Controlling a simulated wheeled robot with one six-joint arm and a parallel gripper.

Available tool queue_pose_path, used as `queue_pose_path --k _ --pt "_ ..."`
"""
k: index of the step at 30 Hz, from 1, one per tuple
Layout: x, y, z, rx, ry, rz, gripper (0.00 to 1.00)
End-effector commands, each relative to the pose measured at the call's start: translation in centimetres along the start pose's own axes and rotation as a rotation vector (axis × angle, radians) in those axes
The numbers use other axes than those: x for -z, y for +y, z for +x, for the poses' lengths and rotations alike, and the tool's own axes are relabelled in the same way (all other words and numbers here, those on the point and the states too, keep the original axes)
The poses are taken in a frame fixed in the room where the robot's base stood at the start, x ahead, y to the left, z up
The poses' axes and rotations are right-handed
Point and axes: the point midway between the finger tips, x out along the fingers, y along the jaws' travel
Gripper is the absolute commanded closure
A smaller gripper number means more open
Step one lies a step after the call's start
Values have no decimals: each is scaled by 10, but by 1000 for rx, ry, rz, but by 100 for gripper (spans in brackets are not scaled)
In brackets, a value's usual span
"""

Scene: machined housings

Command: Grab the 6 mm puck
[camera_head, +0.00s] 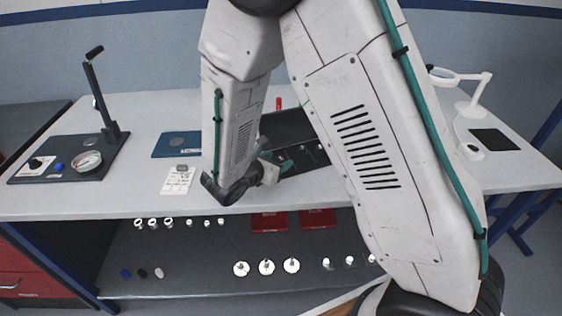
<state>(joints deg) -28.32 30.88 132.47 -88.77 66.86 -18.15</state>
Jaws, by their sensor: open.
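My gripper (284,164) is open above the worktop, beside a dark tray (287,128) that my arm partly covers. Its fingertips are small and partly hidden, and I see nothing held. Small light parts show in the tray, too small to identify. No size marking is readable, so I cannot tell which part is the 6 mm puck. On the lower shelf stand small blue (125,273), black (142,273) and white (159,272) pieces at the left. White discs with raised centres (266,267) stand at its middle.
The worktop (130,205) also holds a press stand with a gauge (88,160), a blue mat (176,145), a white card (177,181) and a magnifier lamp (470,107). The shelf (200,285) bears several ring-shaped parts (152,223) and red trays (269,222). My arm blocks the centre right.

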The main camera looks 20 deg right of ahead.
Motion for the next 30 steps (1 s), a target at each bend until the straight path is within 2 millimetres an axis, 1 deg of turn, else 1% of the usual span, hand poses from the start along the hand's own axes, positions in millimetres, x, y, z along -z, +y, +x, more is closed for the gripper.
queue_pose_path --k 1,3,10,11,12,14,15,16,26,30 --pt "0 0 6 2 1 1 49" --pt "0 0 11 0 1 2 49" --pt "0 0 12 0 1 2 49" --pt "0 0 12 0 1 2 52" --pt "0 0 12 0 1 2 63" --pt "0 0 12 0 1 2 79" --pt "0 0 12 0 1 2 90" --pt "0 0 12 0 1 2 99" --pt "-1 0 11 0 0 2 99" --pt "-7 0 9 -1 0 2 99"
